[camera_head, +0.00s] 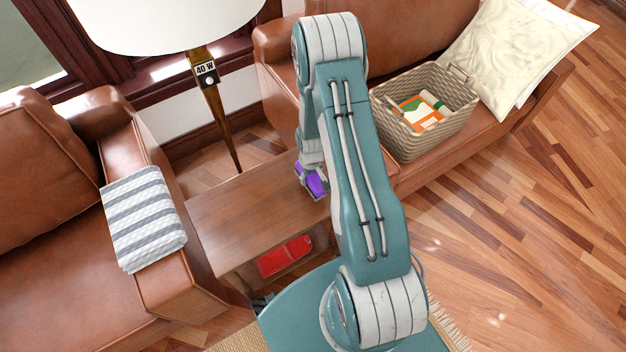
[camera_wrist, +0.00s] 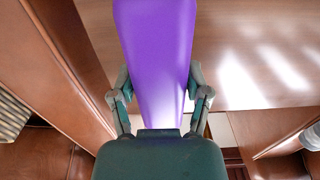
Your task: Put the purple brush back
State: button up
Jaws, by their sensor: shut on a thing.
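The purple brush (camera_head: 315,182) is in my gripper (camera_head: 311,180), at the right part of the wooden side table (camera_head: 235,215) in the head view. My arm hides part of the gripper and table there. In the wrist view the purple brush (camera_wrist: 158,55) runs from the top edge down between the two fingers of my gripper (camera_wrist: 160,92), which are shut on it. I cannot tell whether the brush touches the tabletop. Its bristles are not visible.
A wicker basket (camera_head: 425,140) holding books sits on the right leather sofa. A striped towel (camera_head: 142,222) lies on the left sofa's arm. A red object (camera_head: 285,257) is on the table's lower shelf. A lamp (camera_head: 205,70) stands behind. The tabletop's left part is bare.

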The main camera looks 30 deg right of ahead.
aim_at(312, 182)
notch_tip(312, 182, down, 4)
jog(key=shift+w+d+r, duration=0.1)
jog(key=shift+d, duration=0.15)
jog(key=o, duration=1.3)
jog(key=shift+c, duration=0.2)
notch_tip(312, 182, up, 12)
jog(key=shift+r, duration=0.1)
